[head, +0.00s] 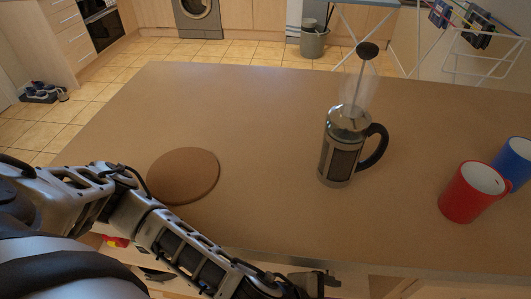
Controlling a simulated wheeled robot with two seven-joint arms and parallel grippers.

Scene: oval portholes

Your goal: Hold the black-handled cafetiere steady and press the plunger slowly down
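The cafetiere (341,160) stands upright on the table, right of the middle in the head view. It has a glass and metal body with dark contents. Its black handle (378,148) points right. The plunger is up: a thin rod rises from the lid to a black knob (368,50). My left arm comes in from the left and reaches down along the table's front edge. Its gripper (318,283) is low at the bottom, nearer than the edge and apart from the cafetiere; its fingers are too unclear to read. My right gripper is not in view.
A round brown cork mat (184,176) lies left on the table (250,115). A red mug (470,194) and a blue mug (517,160) stand at the right. The table between mat and cafetiere is clear. A bin (314,43) and drying rack (480,62) stand beyond.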

